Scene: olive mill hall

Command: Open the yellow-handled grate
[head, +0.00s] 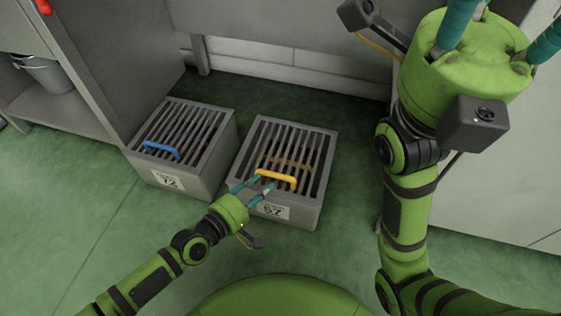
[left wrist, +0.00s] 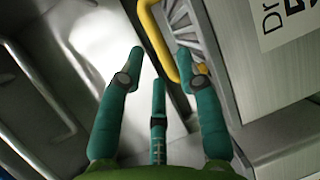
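The yellow-handled grate (head: 298,147) has dark bars and lies flat, shut, on a grey box at the centre. Its yellow handle (head: 277,179) stands along the near edge; it also shows in the left wrist view (left wrist: 153,34). My left gripper (head: 253,187) is open at the handle's left end. In the left wrist view the handle passes between and beyond the fingertips, close to the right finger; contact cannot be told. My right gripper (head: 489,35) is raised at the upper right, its fingertips cut off by the frame.
A second grated box with a blue handle (head: 161,150) stands to the left. White labels with numbers (head: 272,210) are on both front faces. A bucket (head: 44,73) sits on a shelf at the far left. Grey panels stand behind. Green floor (head: 80,220) is free in front and left.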

